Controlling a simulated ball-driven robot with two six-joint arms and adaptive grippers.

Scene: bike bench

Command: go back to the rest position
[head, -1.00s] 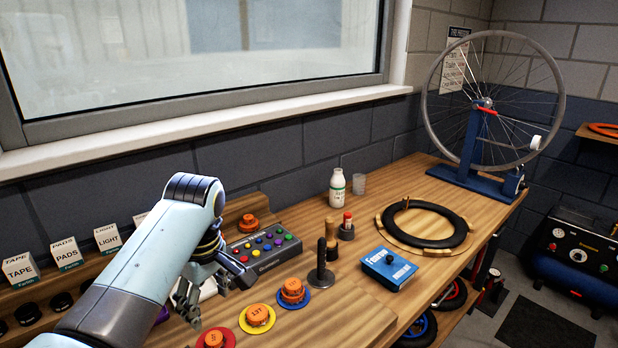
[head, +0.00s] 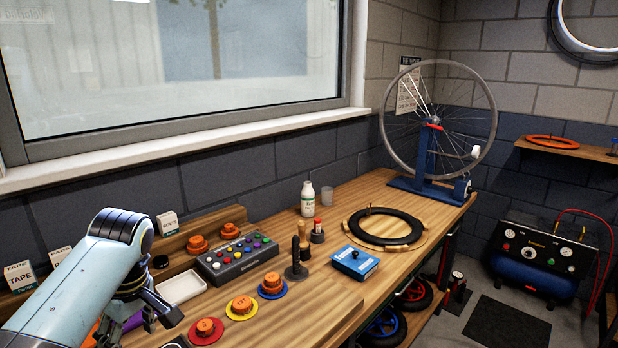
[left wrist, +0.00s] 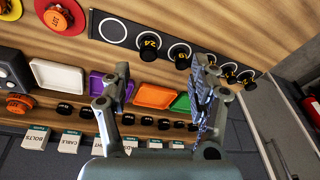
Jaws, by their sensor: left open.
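My left gripper (head: 138,330) is at the lower left of the head view, over the left part of the wooden bench (head: 335,290). In the left wrist view the left gripper (left wrist: 162,85) has its two fingers apart with nothing between them. Below it lie an orange tray (left wrist: 155,96), a purple tray (left wrist: 97,84) and a white tray (left wrist: 57,76). My right gripper is in neither view.
A grey button box (head: 237,258), orange caps on coloured discs (head: 241,308), a dark upright handle (head: 296,262), a blue box (head: 355,262) and a black tyre (head: 383,227) stand on the bench. A wheel stand (head: 424,165) is at the far end. Small labelled boxes (head: 168,223) line the wall.

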